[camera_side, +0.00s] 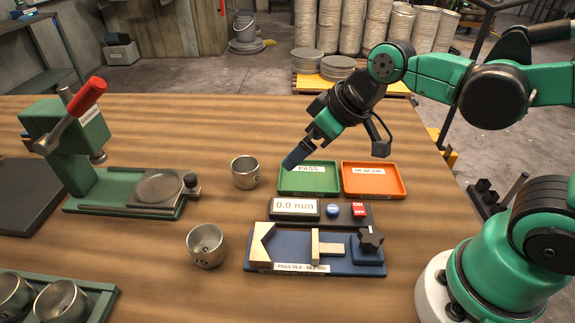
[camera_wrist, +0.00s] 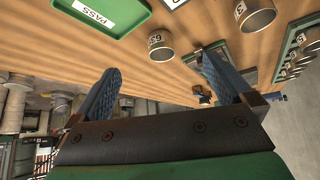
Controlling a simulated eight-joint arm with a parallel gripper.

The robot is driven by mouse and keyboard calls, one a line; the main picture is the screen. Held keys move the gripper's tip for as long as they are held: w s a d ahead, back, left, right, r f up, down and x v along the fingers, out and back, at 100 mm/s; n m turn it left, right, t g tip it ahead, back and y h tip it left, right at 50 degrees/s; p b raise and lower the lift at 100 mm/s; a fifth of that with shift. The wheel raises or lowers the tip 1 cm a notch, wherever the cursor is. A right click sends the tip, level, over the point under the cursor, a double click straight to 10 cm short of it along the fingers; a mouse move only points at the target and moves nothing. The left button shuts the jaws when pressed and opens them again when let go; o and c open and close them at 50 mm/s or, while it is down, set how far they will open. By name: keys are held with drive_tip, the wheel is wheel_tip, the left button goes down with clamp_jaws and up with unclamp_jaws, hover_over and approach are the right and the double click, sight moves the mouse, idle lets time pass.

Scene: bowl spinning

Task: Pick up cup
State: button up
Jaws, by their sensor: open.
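In the side view, a metal cup (camera_side: 245,173) stands upright on the wooden table, left of the green PASS tray (camera_side: 283,190). A second metal cup (camera_side: 206,247) stands nearer the front, left of the blue gauge fixture (camera_side: 315,268). My gripper (camera_side: 291,160) is above the table near the PASS tray, to the right of the first cup and apart from it. In the wrist view, my gripper (camera_wrist: 161,65) shows two blue fingers spread wide with nothing between them. A marked cup (camera_wrist: 160,46) lies beyond the fingertips, and another cup (camera_wrist: 257,15) is farther right.
An orange tray (camera_side: 374,192) sits right of the PASS tray. A display box (camera_side: 296,208) with buttons stands in front of them. A green press (camera_side: 90,140) with a red handle is at left. A rack (camera_side: 100,304) with more cups is at front left.

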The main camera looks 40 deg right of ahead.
drive_tip(key=w+a+f+n+g+y, duration=0.2)
drive_tip(key=w+a+f+n+y, duration=0.15)
drive_tip(key=a+n, duration=0.4)
drive_tip(key=n+g, duration=0.2)
drive_tip(key=n, duration=0.1)
approach(200, 246)
drive_tip(key=shift+s+a+f+m+y, duration=0.3)
drive_tip(key=shift+s+a+f, duration=0.25)
drive_tip(key=shift+a, duration=0.25)
drive_tip(key=shift+w+a+f, duration=0.1)
drive_tip(key=shift+a+f, duration=0.3)
drive_tip(key=shift+f, duration=0.1)
drive_tip(key=shift+x, duration=2.45)
drive_tip(key=c, duration=1.4)
drive_tip(key=shift+o, duration=0.2)
drive_tip(key=shift+r, duration=0.1)
